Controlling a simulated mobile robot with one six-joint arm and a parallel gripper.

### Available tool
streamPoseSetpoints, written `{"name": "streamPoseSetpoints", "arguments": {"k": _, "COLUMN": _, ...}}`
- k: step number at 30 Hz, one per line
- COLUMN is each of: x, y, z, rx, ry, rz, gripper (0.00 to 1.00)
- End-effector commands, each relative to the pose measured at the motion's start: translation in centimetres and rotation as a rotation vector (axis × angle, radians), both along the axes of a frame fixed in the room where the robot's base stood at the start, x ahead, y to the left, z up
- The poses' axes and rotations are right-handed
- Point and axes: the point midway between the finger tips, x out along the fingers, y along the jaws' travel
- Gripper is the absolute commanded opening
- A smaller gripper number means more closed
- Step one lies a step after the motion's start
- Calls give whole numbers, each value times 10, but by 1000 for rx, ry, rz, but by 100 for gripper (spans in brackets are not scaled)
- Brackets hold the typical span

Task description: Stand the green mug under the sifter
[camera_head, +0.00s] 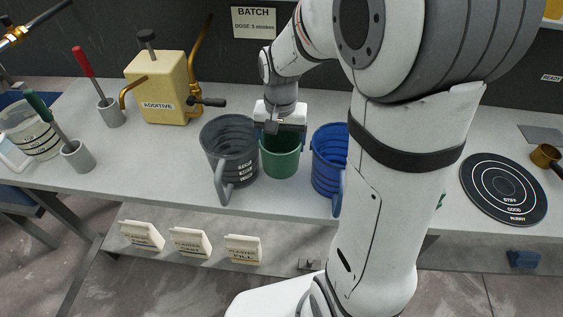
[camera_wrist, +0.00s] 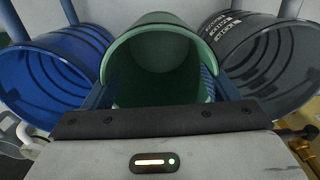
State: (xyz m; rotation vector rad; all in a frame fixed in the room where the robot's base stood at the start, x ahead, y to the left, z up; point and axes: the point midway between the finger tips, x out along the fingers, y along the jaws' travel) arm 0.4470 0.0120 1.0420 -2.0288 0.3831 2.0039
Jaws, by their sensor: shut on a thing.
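The green mug (camera_head: 279,163) is upright between the grey mug and the blue mug on the bench. I cannot tell whether its base touches the bench. My gripper (camera_head: 282,136) is above it, pointing down, and shut on it. In the wrist view the green mug (camera_wrist: 160,62) fills the space between the two blue fingers, its inside looking empty. I cannot make out a sifter in either view.
The grey mug (camera_head: 230,152) stands close on the left, the blue mug (camera_head: 327,165) close on the right. A yellow additive tank (camera_head: 158,88) is at back left. A round black target board (camera_head: 503,188) lies at right. My arm hides the bench between.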

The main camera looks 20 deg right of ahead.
Motion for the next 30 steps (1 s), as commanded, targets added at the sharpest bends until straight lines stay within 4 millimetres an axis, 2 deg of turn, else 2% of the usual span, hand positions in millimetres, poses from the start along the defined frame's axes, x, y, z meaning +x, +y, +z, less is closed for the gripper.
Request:
{"name": "streamPoseSetpoints", "arguments": {"k": 1, "x": -1, "y": -1, "z": -14, "rx": 0, "ry": 8, "rz": -3, "gripper": 57}}
{"name": "streamPoseSetpoints", "arguments": {"k": 4, "x": -1, "y": -3, "z": -34, "rx": 0, "ry": 5, "rz": -7, "gripper": 57}}
{"name": "streamPoseSetpoints", "arguments": {"k": 11, "x": 0, "y": -5, "z": -55, "rx": 0, "ry": 1, "rz": -11, "gripper": 57}}
{"name": "streamPoseSetpoints", "arguments": {"k": 18, "x": 0, "y": -5, "z": -87, "rx": 0, "ry": 1, "rz": -12, "gripper": 57}}
{"name": "streamPoseSetpoints", "arguments": {"k": 30, "x": 0, "y": -5, "z": -94, "rx": 0, "ry": -1, "rz": -13, "gripper": 57}}
